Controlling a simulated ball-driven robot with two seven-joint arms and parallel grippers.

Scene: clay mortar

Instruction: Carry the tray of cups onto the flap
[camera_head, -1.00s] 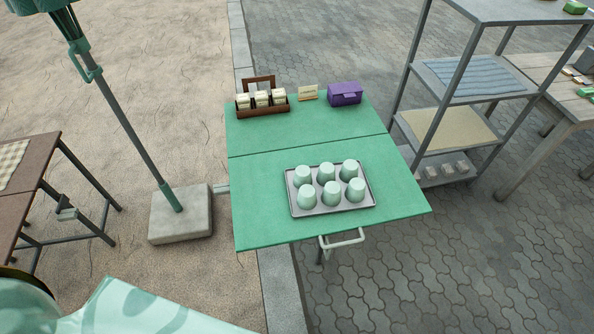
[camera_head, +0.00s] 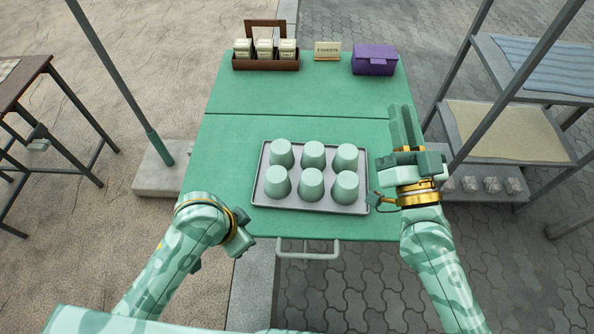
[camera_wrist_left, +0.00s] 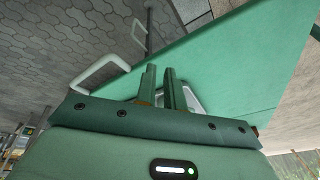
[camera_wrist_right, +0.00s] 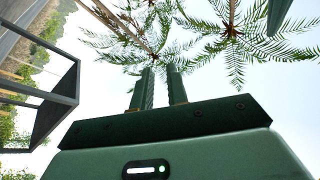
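The grey tray (camera_head: 325,203) lies flat on the near panel of the green table (camera_head: 225,165), between the seam and the near edge. Several pale green cups (camera_head: 312,184) stand upside down on it in two rows. My left gripper (camera_head: 240,243) is left of and nearer than the tray, by the table's near edge, apart from the tray. Its fingers (camera_wrist_left: 161,75) are parted and empty in the left wrist view. My right gripper (camera_head: 403,128) is right of the tray, fingers pointing up. Its fingers (camera_wrist_right: 160,85) are parted, with only sky between them.
A wooden caddy (camera_head: 266,62), a small sign (camera_head: 327,51) and a purple box (camera_head: 374,60) stand along the table's far edge. A metal handle (camera_head: 308,254) sticks out at the near edge. Right is a shelf rack (camera_head: 510,132); left is a pole on a concrete base (camera_head: 160,175).

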